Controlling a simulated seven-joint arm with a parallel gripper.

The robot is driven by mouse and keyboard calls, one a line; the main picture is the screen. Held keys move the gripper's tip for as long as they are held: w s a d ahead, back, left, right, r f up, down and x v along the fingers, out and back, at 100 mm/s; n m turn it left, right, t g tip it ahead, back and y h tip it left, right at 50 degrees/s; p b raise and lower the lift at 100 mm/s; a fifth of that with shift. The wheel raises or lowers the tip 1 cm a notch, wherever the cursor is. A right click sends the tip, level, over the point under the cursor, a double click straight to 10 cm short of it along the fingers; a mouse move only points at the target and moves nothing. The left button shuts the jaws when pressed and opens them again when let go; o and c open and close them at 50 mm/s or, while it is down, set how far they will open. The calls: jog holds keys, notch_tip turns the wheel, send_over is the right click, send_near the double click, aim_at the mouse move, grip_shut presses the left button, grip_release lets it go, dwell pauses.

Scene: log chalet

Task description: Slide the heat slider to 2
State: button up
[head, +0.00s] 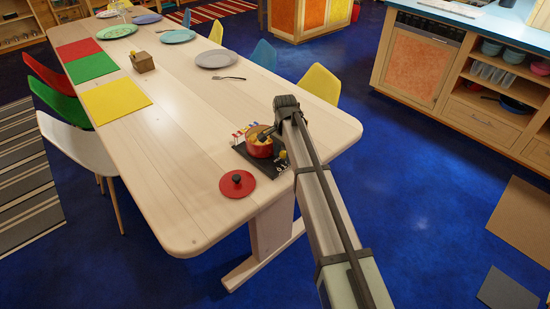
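A dark hot plate (240,148) stands near the right front edge of the long pale table. It carries a red pot (259,149) with yellow contents and several coloured-tipped forks. White marks, probably the heat scale, show on the base's right part, beside my arm. The slider itself is too small and partly hidden, so I cannot tell its setting. The dark end of my arm is above and just right of the pot. My gripper (267,132) seems to reach down over the pot's right side. Its fingers are not clear, and I cannot tell whether it touches anything.
A red lid (237,184) with a black knob lies on the table (190,120) in front of the pot. A fork (229,78), a grey plate (215,59) and a wooden holder (142,61) are farther back. Chairs line both sides. The table's front left is clear.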

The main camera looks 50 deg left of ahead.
aim_at(284, 152)
jog(key=shift+r, duration=0.1)
jog(key=shift+r, duration=2.9)
